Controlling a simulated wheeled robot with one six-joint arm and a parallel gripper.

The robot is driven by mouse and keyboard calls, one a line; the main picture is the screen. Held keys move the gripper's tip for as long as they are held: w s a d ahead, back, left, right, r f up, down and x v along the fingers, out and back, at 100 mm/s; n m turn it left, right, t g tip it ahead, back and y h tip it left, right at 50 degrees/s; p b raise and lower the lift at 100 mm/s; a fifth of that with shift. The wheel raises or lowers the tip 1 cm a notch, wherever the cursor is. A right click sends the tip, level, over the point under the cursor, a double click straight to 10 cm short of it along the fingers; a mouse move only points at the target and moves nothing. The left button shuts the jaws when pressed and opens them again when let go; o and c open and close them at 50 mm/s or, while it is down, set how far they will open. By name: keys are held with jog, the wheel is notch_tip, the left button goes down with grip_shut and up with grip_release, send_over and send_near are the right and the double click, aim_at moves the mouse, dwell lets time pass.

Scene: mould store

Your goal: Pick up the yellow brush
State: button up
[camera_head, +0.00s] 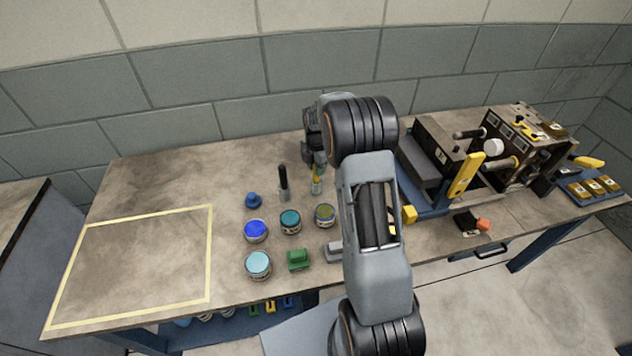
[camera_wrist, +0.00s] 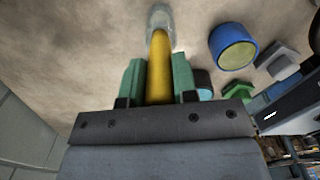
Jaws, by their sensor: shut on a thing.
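The yellow brush (camera_head: 317,172) stands upright near the back of the bench in the head view, below my gripper (camera_head: 315,155). In the wrist view my gripper (camera_wrist: 157,82) has its two green fingers on either side of the yellow brush (camera_wrist: 158,62), shut on its handle. The far end of the brush meets a pale, see-through piece (camera_wrist: 160,18); I cannot tell whether this is a holder or part of the brush. My arm hides part of the gripper in the head view.
A dark-handled upright item (camera_head: 283,178) stands just left. Several paint tins, including a bright blue one (camera_head: 256,230), and a green block (camera_head: 298,260) are in front. A yellow-taped area (camera_head: 208,255) at left is empty. Machinery (camera_head: 440,155) stands right.

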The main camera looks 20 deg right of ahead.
notch_tip(320, 180, up, 10)
jog(key=shift+r, duration=0.1)
dwell(0.6)
dwell(1.7)
